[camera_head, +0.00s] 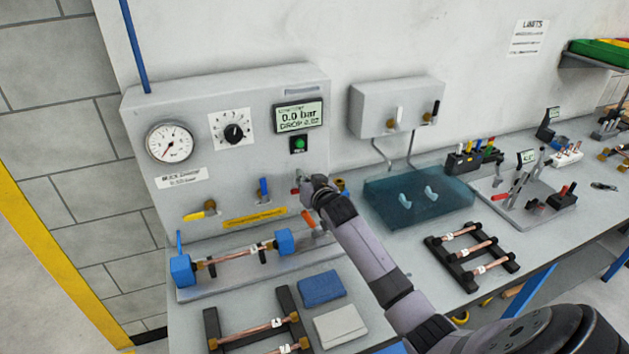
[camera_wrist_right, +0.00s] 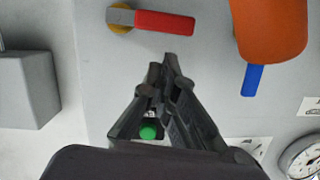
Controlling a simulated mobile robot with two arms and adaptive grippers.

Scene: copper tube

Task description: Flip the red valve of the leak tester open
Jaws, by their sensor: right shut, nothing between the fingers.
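The leak tester (camera_head: 225,140) is a grey panel on the bench, with its display reading 0.0 bar. Its red valve (camera_wrist_right: 165,23) shows at the top of the right wrist view, with a straight red handle lying sideways from a brass pivot (camera_wrist_right: 120,18). In the head view the valve is largely hidden behind my right gripper. My right gripper (camera_head: 305,183) is at the lower right of the panel; its fingertips (camera_wrist_right: 163,72) are together, empty, and appear just beside the red handle in the wrist view. I cannot tell whether they touch it. My left gripper is out of view.
A blue valve handle (camera_head: 264,188) and a yellow one (camera_head: 194,216) sit left of my gripper. An orange cylindrical thing (camera_wrist_right: 270,28) partly covers the blue handle in the wrist view. A copper tube (camera_head: 235,256) lies in blue clamps below the panel. A teal tray (camera_head: 380,205) stands right.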

